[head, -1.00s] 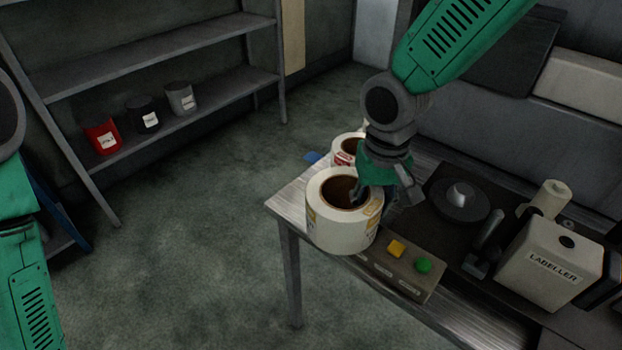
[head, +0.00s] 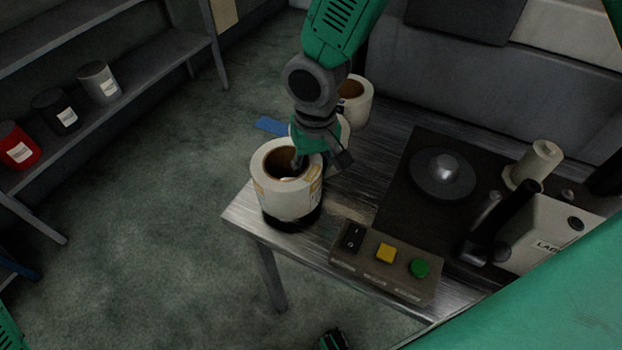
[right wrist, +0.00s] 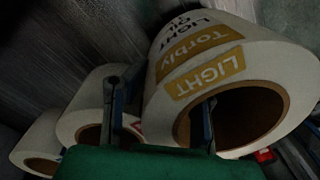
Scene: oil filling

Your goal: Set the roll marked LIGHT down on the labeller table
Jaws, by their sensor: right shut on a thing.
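The roll marked LIGHT (head: 280,198) is at the near left corner of the labeller table (head: 345,215), upright with its core facing up. Its yellow LIGHT label shows in the right wrist view (right wrist: 222,76). My right gripper (head: 316,162) is shut on the roll's wall, one finger inside the core and one outside. Both fingers show in the right wrist view (right wrist: 160,120). A dark patch lies right under the roll; I cannot tell whether it touches the table top. A dark and green part at the bottom edge may be my left gripper (head: 333,341); its jaws are unclear.
Another roll (head: 356,104) stands behind, and one more is partly hidden by my right gripper. A button box (head: 385,272) lies along the front edge. The labeller (head: 540,230) and its dark plate fill the right side. A shelf with pots (head: 98,82) stands left.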

